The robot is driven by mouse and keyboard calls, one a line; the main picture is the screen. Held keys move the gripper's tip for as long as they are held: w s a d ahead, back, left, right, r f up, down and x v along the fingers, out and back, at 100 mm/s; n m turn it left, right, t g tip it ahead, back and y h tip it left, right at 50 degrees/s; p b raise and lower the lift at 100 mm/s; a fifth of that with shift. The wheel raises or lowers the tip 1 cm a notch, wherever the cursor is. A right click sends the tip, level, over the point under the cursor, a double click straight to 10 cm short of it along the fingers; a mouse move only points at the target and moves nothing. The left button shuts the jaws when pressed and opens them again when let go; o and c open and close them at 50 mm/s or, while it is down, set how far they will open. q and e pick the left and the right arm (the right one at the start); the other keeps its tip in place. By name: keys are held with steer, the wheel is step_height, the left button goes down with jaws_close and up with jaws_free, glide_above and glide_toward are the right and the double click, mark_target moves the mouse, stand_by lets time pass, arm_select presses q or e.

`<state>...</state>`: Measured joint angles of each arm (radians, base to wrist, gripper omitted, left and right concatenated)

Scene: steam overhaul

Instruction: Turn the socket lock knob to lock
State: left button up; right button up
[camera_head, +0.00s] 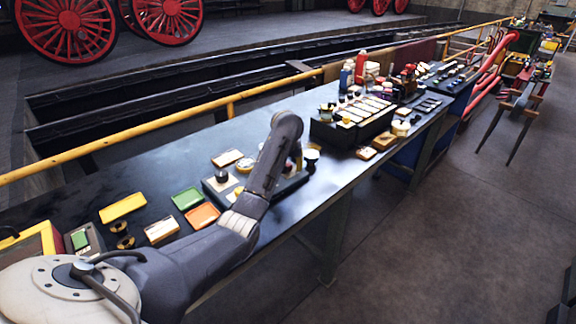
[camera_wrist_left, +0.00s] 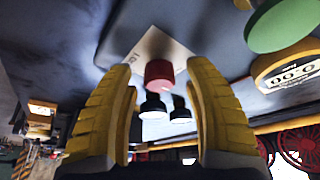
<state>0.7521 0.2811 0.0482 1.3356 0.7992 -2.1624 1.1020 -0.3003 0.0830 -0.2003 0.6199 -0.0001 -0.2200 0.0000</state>
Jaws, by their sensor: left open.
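In the left wrist view, my left gripper (camera_wrist_left: 160,68) is open, with its two yellow fingers spread apart. A red knob (camera_wrist_left: 159,74) shows between the fingertips, with a gap on each side. Behind it are two black-and-white knobs (camera_wrist_left: 153,106). No label shows which knob is the socket lock. In the head view, my left arm reaches over a dark fixture block (camera_head: 222,190) on the bench, and its forearm hides most of the gripper and the red knob. My right gripper is not in view.
In the wrist view, a green disc (camera_wrist_left: 283,27) and a round gauge (camera_wrist_left: 290,72) sit at the upper right. In the head view, green (camera_head: 187,198) and orange (camera_head: 203,215) trays lie left of the block. A crowded black rack (camera_head: 340,134) stands farther along the bench.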

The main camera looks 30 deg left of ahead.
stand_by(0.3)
arm_select(q)
jaws_close()
stand_by(0.4)
